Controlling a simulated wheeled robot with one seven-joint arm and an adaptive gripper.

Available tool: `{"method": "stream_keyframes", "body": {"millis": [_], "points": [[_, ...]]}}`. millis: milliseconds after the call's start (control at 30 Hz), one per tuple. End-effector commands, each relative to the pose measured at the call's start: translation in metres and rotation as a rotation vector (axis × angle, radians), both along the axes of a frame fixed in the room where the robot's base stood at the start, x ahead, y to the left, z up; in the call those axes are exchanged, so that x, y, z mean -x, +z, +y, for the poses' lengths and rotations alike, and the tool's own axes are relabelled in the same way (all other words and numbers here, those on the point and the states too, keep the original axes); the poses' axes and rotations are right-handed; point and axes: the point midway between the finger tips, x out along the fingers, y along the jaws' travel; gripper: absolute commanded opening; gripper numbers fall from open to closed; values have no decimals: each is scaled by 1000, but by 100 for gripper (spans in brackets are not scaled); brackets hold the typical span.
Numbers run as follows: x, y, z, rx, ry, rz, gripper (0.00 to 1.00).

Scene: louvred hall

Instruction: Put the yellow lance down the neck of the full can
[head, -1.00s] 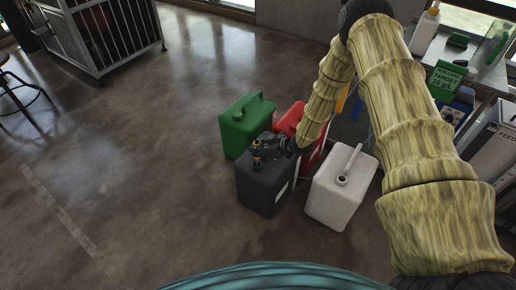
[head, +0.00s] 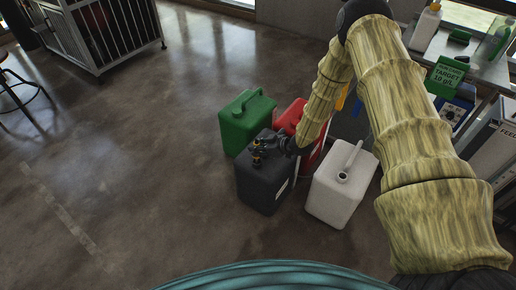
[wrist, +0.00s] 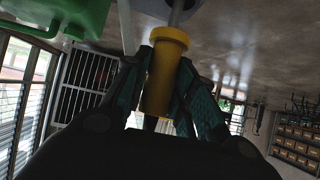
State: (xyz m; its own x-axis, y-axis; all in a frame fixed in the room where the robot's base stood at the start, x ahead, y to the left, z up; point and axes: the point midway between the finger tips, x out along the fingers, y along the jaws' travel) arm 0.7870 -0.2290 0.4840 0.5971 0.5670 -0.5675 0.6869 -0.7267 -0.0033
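My gripper (head: 258,158) is over the top of the dark grey can (head: 264,190) in the head view. In the wrist view its fingers (wrist: 165,85) are shut on the yellow lance (wrist: 163,78), gripped by its thick yellow upper part. A grey shaft runs from the lance towards a grey surface at the top of the wrist view. In the head view only a small yellow bit of the lance shows under the fingers. Whether its tip is inside the neck is hidden. The frames do not show which can is full.
A green can (head: 246,125) stands behind left, a red can (head: 291,117) behind right, partly hidden by my arm. A white can (head: 337,195) with an open neck stands at right.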

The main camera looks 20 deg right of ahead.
Motion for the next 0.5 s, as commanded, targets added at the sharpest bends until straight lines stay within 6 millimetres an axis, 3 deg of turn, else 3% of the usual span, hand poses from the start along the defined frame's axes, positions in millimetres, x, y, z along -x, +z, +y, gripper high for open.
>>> {"method": "stream_keyframes", "body": {"millis": [33,100,500], "points": [[0,0,0,0,0,0,38],[0,0,0,0,0,0,50],[1,4,-1,0,0,0,50]]}}
